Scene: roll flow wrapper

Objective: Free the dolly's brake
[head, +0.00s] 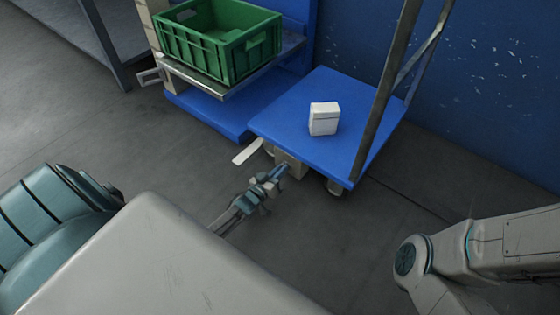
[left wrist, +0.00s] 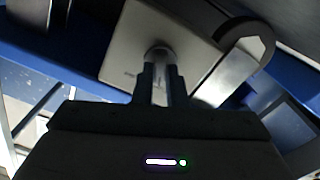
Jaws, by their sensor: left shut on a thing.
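The blue dolly (head: 290,110) stands by the blue wall with a small white box (head: 323,119) on its deck. A beige housing (head: 291,164) sits under its front edge, between the wheels. My left gripper (head: 277,173) reaches low to that housing. In the left wrist view its fingers (left wrist: 157,84) are shut on a small round knob (left wrist: 158,52) in front of a pale plate (left wrist: 135,40), which seems to be the housing's face. The fingers hide part of the knob, and the brake's state cannot be told. My right gripper is out of view.
A flat white piece (head: 247,152) sticks out left of the housing. A green crate (head: 218,45) stands on a grey shelf left of the dolly. A caster wheel (head: 335,187) is at the dolly's front right corner. The floor in front is clear.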

